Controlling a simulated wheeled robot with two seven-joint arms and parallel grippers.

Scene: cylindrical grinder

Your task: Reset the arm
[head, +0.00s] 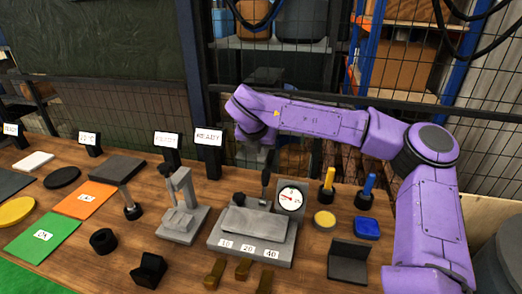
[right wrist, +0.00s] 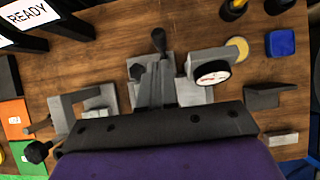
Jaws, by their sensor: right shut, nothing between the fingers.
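My right arm (head: 318,118) is purple and reaches in from the right of the head view, bent at the elbow, with its forearm stretched left above the bench. My right gripper (head: 260,155) points down above the back of the grey machine (head: 250,225). It is shut and empty, and looks apart from the bench. In the right wrist view the shut fingers (right wrist: 155,86) overlap the machine and hide part of it. My left gripper is in neither view.
A dial gauge (head: 291,200) and a black-knobbed lever (head: 265,180) stand up near the gripper. A grey stand (head: 182,205) is to its left. A blue block (head: 367,228) lies right.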

